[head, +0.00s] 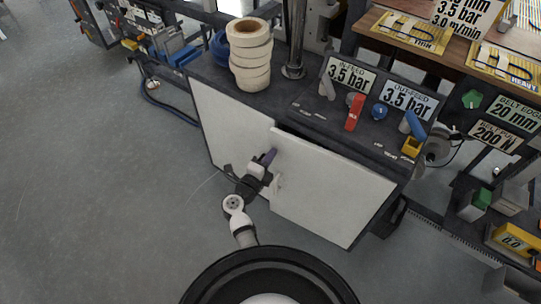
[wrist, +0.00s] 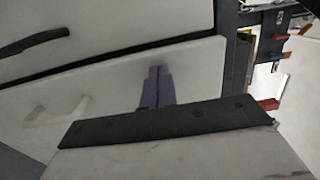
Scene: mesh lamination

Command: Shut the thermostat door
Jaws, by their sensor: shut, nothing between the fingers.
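The cabinet front has two white doors. No thermostat label shows. The right white door (head: 335,190) stands slightly ajar, with a dark gap along its top edge. The left white door (head: 235,125) looks flush. My gripper (head: 268,157) is at the right door's left edge, near the top. In the wrist view, my gripper's purple fingers (wrist: 155,88) are together and empty, in front of a white door (wrist: 110,95). I cannot tell whether they touch it. A dark handle (wrist: 35,42) shows on the other white panel above.
The dark cabinet top holds a stack of cream rolls (head: 249,55), a red lever (head: 354,112) and pressure signs (head: 408,98). A wooden-topped bench (head: 400,42) stands behind at right. The grey floor (head: 90,190) at left is clear.

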